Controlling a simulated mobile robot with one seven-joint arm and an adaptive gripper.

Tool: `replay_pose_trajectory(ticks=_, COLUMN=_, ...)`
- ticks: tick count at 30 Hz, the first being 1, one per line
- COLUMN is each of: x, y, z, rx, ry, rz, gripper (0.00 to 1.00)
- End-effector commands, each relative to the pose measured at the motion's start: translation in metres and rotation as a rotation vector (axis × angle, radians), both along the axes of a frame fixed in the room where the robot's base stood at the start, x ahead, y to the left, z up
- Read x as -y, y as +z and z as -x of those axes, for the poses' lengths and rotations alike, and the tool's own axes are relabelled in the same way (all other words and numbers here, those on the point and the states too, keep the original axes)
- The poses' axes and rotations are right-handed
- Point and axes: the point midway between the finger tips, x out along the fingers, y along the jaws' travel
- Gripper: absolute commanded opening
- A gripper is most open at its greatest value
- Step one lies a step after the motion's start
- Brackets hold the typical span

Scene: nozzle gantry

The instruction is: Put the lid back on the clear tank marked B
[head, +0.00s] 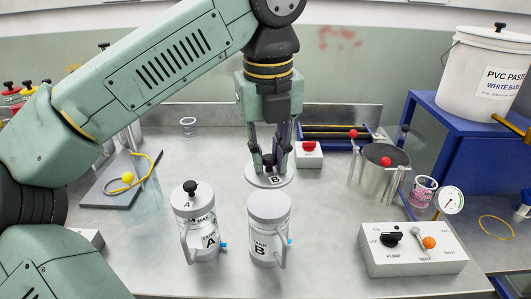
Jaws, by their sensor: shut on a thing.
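Tank B (267,235), a pale cylinder with a side handle and a "B" label, stands upright on the bench at front centre. No knobbed lid shows on its top. A round white lid (255,180) marked "B" is just behind and above tank B in the picture. My gripper (270,162) points down with its fingers shut on the lid's dark knob. The lid looks about level; I cannot tell its exact height above the bench. Tank A (202,237) stands to the left of tank B, with its own black-knobbed lid (190,205) on.
A control box (415,262) with switches stands front right. A metal pot (380,175) and a printed cup (423,192) are behind it. A red button box (308,158) is close right of my gripper.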

Motion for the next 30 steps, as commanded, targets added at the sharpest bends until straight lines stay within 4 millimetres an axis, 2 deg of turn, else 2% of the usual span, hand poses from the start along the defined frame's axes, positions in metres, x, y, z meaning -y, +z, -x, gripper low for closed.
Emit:
replay_pose_trajectory(ticks=18, x=0.0, y=-0.054, z=0.0, rx=0.0, ry=0.001, rz=0.0, gripper=0.0)
replay_pose_trajectory(ticks=23, x=0.0, y=-0.062, z=0.0, rx=0.0, ry=0.001, rz=0.0, gripper=0.0)
replay_pose_trajectory(ticks=30, x=0.0, y=-0.062, z=0.0, rx=0.0, ry=0.001, rz=0.0, gripper=0.0)
